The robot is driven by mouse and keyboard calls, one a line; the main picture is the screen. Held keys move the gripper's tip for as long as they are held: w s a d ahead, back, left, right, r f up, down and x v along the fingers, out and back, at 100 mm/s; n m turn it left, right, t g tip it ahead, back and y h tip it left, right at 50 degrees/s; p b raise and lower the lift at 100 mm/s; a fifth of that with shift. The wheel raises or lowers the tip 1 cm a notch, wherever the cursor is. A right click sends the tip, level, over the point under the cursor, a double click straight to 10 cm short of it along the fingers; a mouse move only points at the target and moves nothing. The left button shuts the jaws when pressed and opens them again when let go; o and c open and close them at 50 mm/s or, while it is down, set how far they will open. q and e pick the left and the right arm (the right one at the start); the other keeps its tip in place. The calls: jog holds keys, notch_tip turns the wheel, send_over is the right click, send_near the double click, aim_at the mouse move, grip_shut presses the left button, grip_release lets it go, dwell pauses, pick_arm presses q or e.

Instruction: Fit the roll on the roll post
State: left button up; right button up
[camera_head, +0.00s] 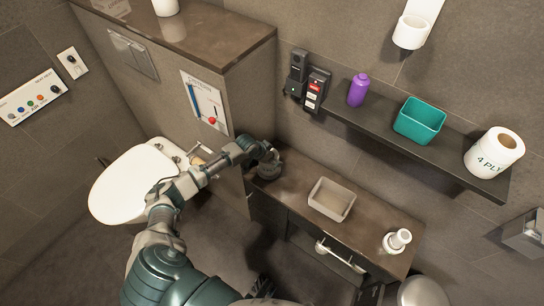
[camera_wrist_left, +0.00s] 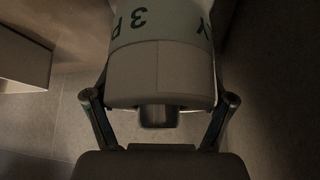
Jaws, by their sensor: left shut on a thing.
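In the left wrist view, a pale roll (camera_wrist_left: 160,70) with "3" and "P" lettering sits between the two fingers of my left gripper (camera_wrist_left: 158,98). The fingers are shut on its sides. A short metal cylinder (camera_wrist_left: 157,117) shows below the roll's near edge. I cannot tell whether it is the roll post or whether the roll is around it. In the head view my left gripper (camera_head: 268,163) is at the left end of the vanity counter, beside the cabinet wall. The held roll is not clear there. My right gripper is out of view.
The brown counter (camera_head: 285,205) holds a beige tray (camera_head: 331,199) and a white stand-like item (camera_head: 397,240). Above, the dark shelf (camera_head: 440,150) holds a purple bottle (camera_head: 358,90), a teal bin (camera_head: 419,121) and a 4 PLY roll (camera_head: 494,153). A toilet (camera_head: 130,185) is left.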

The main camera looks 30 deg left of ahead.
pick_arm(q)
jog(key=o, duration=1.4)
jog(key=v, duration=1.1)
jog(key=shift+s+r, duration=0.25)
jog(key=shift+r, duration=0.1)
jog(key=shift+a, duration=0.1)
